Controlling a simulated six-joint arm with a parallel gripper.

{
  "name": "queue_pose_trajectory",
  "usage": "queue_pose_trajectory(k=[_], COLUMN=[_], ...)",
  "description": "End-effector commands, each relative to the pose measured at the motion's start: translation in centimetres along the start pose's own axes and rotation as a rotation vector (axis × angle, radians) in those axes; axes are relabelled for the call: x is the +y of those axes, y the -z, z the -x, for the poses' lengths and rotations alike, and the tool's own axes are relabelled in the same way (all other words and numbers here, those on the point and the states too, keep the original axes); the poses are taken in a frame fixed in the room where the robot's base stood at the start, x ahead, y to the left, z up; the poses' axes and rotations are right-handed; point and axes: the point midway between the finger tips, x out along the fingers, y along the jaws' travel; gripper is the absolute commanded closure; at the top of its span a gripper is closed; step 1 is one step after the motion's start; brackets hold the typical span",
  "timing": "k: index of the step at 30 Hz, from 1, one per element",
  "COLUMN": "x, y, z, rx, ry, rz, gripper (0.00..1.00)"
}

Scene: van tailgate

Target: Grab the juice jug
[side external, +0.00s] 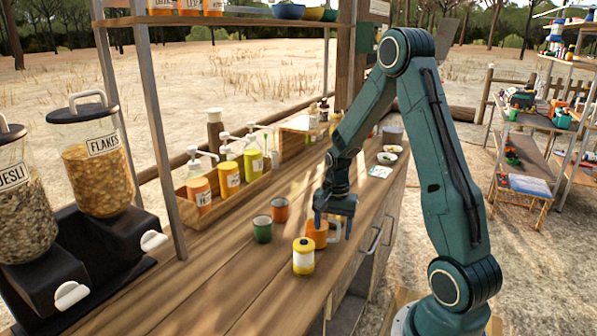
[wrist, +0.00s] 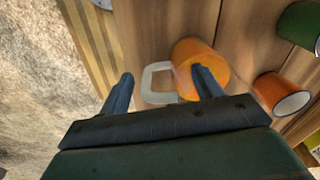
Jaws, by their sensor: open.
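The juice jug (side external: 316,238) is orange with a pale handle and stands upright on the wooden counter, partly hidden by my gripper in the side view. In the wrist view the jug (wrist: 192,56) lies at the upper middle, its pale squared handle (wrist: 150,78) pointing left. My gripper (side external: 333,226) is right above the jug, pointing down. In the wrist view my gripper (wrist: 164,76) is open, with the handle showing between its two fingers. The right finger overlaps the jug's body in that view. I cannot tell whether either finger touches it.
A yellow-and-white jar (side external: 303,262) stands just in front of the jug. A green cup (side external: 262,230) and an orange cup (side external: 280,209) stand left of it. A wooden tray (side external: 186,214) of bottles is further left. The counter's right edge (side external: 372,228) is close.

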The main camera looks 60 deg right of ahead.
Motion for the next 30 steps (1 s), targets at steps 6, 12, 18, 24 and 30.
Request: queue_pose_trajectory(k=[6, 12, 18, 24, 30], x=[0.0, 0.0, 0.0, 0.0, 0.0], y=[0.0, 0.0, 0.0, 0.0, 0.0], z=[-1.9, -2.2, -2.2, -2.2, -2.2], rx=[-0.001, 0.000, 0.000, 0.000, 0.000], ry=[-0.001, -0.001, -0.001, -0.001, -0.001], rz=[0.000, 0.001, 0.000, 0.000, 0.000], gripper=[0.35, 0.35, 0.35, 0.39, 0.79])
